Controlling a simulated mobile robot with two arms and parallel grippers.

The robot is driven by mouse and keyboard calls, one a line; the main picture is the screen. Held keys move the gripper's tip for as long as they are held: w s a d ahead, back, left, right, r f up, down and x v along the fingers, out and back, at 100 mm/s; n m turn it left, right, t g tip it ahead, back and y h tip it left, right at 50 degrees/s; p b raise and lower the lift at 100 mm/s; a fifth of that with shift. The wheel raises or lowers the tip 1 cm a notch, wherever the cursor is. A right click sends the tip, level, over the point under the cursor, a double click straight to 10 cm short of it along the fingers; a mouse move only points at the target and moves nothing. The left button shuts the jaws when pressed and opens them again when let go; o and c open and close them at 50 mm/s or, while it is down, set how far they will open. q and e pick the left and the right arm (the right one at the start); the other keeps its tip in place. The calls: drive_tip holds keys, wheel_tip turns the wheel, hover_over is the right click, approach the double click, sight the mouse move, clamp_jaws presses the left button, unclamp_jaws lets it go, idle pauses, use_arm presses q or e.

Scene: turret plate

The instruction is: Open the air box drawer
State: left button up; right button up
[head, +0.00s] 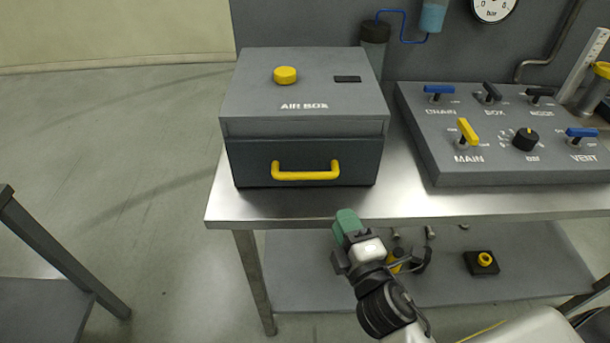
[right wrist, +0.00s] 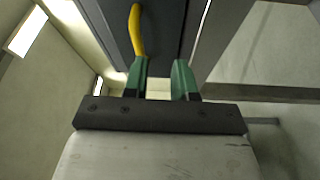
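The grey air box (head: 255,90) stands on the left end of the steel bench. Its dark drawer front (head: 250,165) looks shut and carries a yellow bar handle (head: 305,175). My right gripper (head: 348,222) is in front of the bench edge, below and to the right of the handle, and apart from it in the head view. In the right wrist view the right gripper (right wrist: 161,78) has its two green fingers apart, with nothing seen between them. The yellow handle (right wrist: 136,28) shows there beyond the left finger. My left gripper is not in view.
The bench top (head: 290,207) has a narrow bare strip before the box. A valve panel (head: 520,177) with several levers stands to the right. A lower shelf (head: 310,275) holds small parts, including a black block with a yellow ring (head: 482,262). Open floor lies left.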

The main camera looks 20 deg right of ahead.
sight(311, 173)
drive_tip(key=w+a+r+n+p, duration=0.1)
drive_tip(key=w, duration=0.2)
drive_tip(key=w+a+r+n+y+p, duration=0.1)
drive_tip(key=w, duration=0.3)
drive_tip(key=w+a+r+n+t+p, duration=0.1)
drive_tip(key=w+r, duration=0.1)
drive_tip(key=w, duration=0.1)
drive_tip(key=shift+w+a+r+y, duration=0.1)
drive_tip(key=shift+w+a+y, duration=0.15)
drive_tip(key=shift+y, duration=0.15)
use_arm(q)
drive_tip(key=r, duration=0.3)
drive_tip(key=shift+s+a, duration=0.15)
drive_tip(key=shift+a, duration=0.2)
use_arm(e)
clamp_jaws()
